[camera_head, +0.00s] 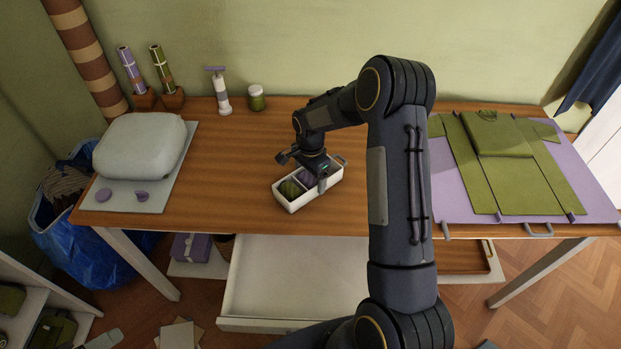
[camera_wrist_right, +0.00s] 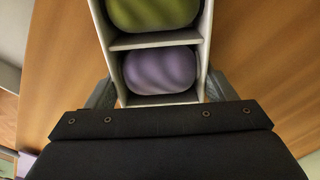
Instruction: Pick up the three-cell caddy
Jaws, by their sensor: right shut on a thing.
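The three-cell caddy (camera_head: 293,205) is a white open box near the middle of the wooden table. One cell holds a green rolled item (camera_head: 291,189) and another a purple one (camera_head: 306,178). In the right wrist view the caddy's wall (camera_wrist_right: 206,30) runs between my fingers, with the green item (camera_wrist_right: 152,10) and the purple item (camera_wrist_right: 160,70) inside. My right gripper (camera_head: 310,172) is over the caddy and shut on it, with a finger on each side (camera_wrist_right: 160,92). The third cell is mostly hidden by the gripper. I cannot tell whether the caddy touches the table. My left gripper is out of view.
Folded green clothing (camera_head: 495,135) lies on a purple mat at the right. An open white drawer (camera_head: 290,275) is below the front edge.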

